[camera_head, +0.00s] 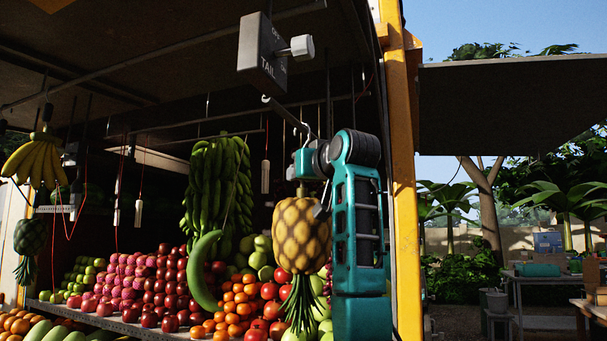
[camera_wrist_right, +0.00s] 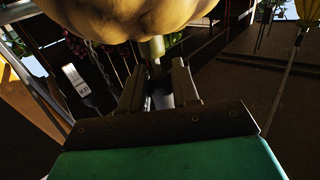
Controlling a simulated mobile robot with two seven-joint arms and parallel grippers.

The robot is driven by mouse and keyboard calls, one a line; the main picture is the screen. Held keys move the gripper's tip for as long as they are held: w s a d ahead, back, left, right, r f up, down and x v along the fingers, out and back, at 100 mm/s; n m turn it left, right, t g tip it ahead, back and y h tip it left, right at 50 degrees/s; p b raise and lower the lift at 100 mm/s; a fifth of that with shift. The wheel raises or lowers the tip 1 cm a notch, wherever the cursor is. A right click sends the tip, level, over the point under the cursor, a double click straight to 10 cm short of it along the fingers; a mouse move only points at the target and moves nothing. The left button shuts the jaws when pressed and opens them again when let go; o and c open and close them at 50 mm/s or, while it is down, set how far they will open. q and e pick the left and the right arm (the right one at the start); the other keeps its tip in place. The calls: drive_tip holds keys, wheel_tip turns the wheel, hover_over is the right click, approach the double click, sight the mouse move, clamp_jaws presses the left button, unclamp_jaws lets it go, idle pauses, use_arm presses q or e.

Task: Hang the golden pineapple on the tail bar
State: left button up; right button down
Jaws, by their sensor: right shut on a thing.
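The golden pineapple (camera_head: 300,232) hangs upside down with its green leaves below, in front of the fruit display. Its lower body also fills the top of the right wrist view (camera_wrist_right: 130,18). My right gripper (camera_head: 304,164) is just above it; in the right wrist view its fingers (camera_wrist_right: 158,88) close around the stem piece at the pineapple's end. I cannot tell whether the pineapple's hook touches the bar. My left gripper is out of view.
A yellow post (camera_head: 403,180) stands right of my right arm. Green bananas (camera_head: 219,185) hang behind the pineapple, and yellow bananas (camera_head: 36,163) and another pineapple (camera_head: 29,237) hang at far left. Piled fruit fills the shelf below.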

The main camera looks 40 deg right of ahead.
drive_tip(key=shift+s+r, duration=0.1)
drive_tip(key=shift+r, duration=0.15)
drive_tip(key=c, duration=0.9)
unclamp_jaws()
drive_tip(key=shift+s+a, duration=0.1)
drive_tip(key=shift+a, duration=0.05)
drive_tip(key=shift+o, duration=0.7)
drive_tip(key=shift+f, duration=0.4)
drive_tip(key=b+v, duration=0.2)
drive_tip(key=v, duration=1)
drive_tip(key=shift+s+r+b, duration=0.25)
drive_tip(key=shift+s+b, duration=0.05)
drive_tip(key=shift+s, duration=0.1)
